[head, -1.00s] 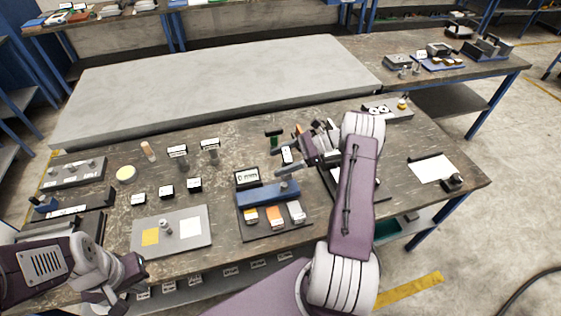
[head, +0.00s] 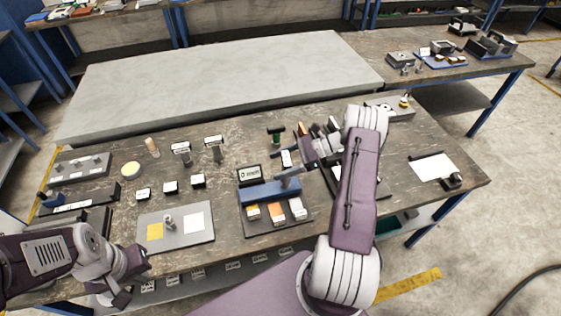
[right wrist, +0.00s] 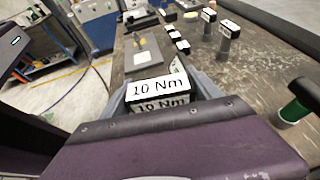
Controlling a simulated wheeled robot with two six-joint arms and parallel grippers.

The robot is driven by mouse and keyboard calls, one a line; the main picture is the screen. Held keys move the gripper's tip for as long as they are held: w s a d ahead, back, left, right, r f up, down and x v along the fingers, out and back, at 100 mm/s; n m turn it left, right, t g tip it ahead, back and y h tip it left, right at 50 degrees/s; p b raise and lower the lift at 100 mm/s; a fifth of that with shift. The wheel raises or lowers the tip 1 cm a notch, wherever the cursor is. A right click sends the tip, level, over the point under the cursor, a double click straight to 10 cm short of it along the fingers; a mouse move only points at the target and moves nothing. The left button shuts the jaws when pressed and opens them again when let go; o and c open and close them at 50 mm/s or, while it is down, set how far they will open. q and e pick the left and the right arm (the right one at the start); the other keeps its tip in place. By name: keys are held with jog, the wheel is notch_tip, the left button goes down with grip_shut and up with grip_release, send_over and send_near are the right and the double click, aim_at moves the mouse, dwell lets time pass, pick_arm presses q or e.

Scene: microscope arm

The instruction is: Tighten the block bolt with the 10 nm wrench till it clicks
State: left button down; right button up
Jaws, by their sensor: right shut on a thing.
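My right gripper (head: 302,160) is shut on the 10 Nm wrench, whose label (right wrist: 160,87) reads "10 Nm" between the fingers in the right wrist view. In the head view the gripper is at the right end of the long blue block (head: 268,193), with a grey tool part (head: 288,179) over that end. I cannot make out the bolt itself or whether the tool touches it. A small display (head: 249,174) behind the block reads about zero, too small to be sure. My left gripper (head: 131,281) is empty and looks open at the front left edge.
A grey tray (head: 176,238) with a yellow and a white square is to the left. A large grey slab (head: 220,85) fills the back.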

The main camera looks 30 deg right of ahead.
jog(key=shift+f+b, duration=1.3)
jog(key=shift+f, duration=0.35)
dwell(0.4)
jog(key=m+t+h+p, duration=0.1)
jog(key=m+t+p, duration=0.1)
jog(key=m+t+h+p, duration=0.1)
jog(key=m+t+p, duration=0.1)
jog(key=shift+w+d, duration=0.2)
jog(key=shift+w, duration=0.15)
dwell(0.5)
dwell(0.4)
